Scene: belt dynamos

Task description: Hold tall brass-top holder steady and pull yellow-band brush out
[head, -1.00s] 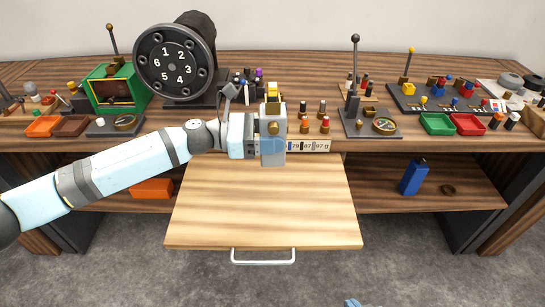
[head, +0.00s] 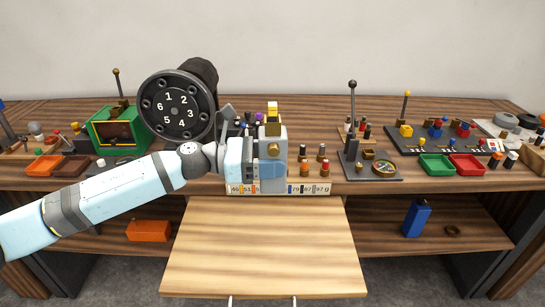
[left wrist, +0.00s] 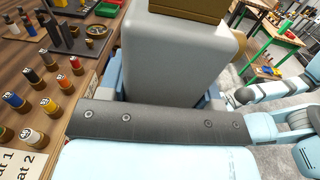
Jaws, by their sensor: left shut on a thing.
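The tall brass-top holder (head: 272,172) is a grey upright block with a brass top (head: 271,130). It stands upright at the front edge of the bench; I cannot tell whether its base touches anything. The yellow-band brush (head: 272,108) sticks up from its top, its yellow part showing. My left gripper (head: 257,166) is shut on the holder from the left; its fingers are mostly hidden. In the left wrist view the grey holder body (left wrist: 180,50) fills the upper middle, its brass top (left wrist: 187,8) cut by the frame.
A pale pull-out board (head: 262,245) juts out below the holder. Several small capped brushes (head: 313,160) stand just right of it. A large numbered black drum (head: 180,105) is behind left. A lever stand (head: 370,165) and green (head: 437,165) and red trays (head: 467,164) are to the right.

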